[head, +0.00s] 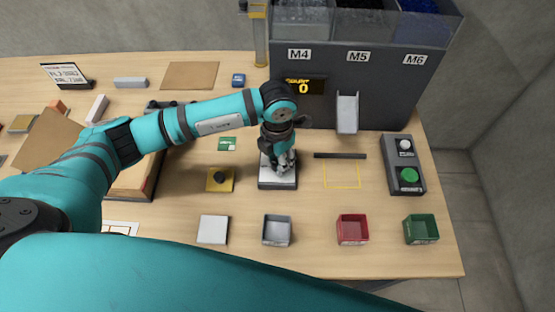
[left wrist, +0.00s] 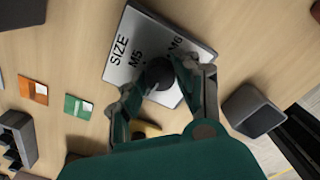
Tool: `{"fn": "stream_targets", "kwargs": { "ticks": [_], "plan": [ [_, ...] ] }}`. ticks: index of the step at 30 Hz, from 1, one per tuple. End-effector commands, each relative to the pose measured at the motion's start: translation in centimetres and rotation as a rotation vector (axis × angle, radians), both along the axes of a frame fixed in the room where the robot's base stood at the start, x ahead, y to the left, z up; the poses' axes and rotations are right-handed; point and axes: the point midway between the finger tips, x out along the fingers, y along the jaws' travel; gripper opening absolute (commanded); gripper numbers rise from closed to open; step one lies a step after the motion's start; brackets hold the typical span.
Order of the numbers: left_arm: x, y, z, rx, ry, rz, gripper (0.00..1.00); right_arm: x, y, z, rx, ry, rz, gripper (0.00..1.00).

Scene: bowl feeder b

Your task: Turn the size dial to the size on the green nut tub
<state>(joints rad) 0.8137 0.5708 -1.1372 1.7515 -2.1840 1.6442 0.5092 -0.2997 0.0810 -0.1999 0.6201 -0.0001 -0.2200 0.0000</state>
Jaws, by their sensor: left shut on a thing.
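The size dial is a dark round knob (left wrist: 157,74) on a white-topped plate (left wrist: 128,50), which reads SIZE, M5 and M6 in the left wrist view. In the head view the plate (head: 278,184) lies below my left gripper (head: 282,160). My left gripper (left wrist: 158,82) is shut on the knob, one finger on each side. The fingers cover part of the plate, and I cannot tell which size the knob points to. The green tub (head: 420,229) stands at the front right of the table; its label is too small to read. My right gripper is out of view.
The dark feeder (head: 385,90), with bins marked M4, M5 and M6, stands behind; its display (head: 303,87) shows 0. A red tub (head: 352,229) and a grey tub (head: 277,230) stand in front. A button box (head: 403,163) is to the right, a yellow-based knob (head: 220,179) to the left.

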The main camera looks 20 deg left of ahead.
Motion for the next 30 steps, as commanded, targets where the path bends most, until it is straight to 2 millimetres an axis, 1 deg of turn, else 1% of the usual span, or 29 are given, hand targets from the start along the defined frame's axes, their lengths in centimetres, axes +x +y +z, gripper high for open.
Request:
{"fn": "stream_targets", "kwargs": {
  "ticks": [15,16,20,21,28,30],
  "plan": [
    [0.11,0.05,0.13,0.000,-0.002,0.020,0.00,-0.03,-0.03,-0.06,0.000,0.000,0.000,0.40],
    [0.12,0.05,0.13,0.000,-0.002,0.020,0.34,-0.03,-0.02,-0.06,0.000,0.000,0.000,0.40],
    [0.09,0.04,0.10,0.000,-0.002,0.020,0.51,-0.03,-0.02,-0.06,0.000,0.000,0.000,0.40],
    [0.09,0.03,0.09,0.000,-0.002,0.019,0.54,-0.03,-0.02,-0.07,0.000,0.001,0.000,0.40],
    [0.04,0.01,0.07,0.000,-0.001,0.018,0.54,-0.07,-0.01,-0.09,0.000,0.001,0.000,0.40],
    [0.07,0.01,0.35,-0.001,-0.002,0.018,0.54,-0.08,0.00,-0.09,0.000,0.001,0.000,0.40]
  ]
}}
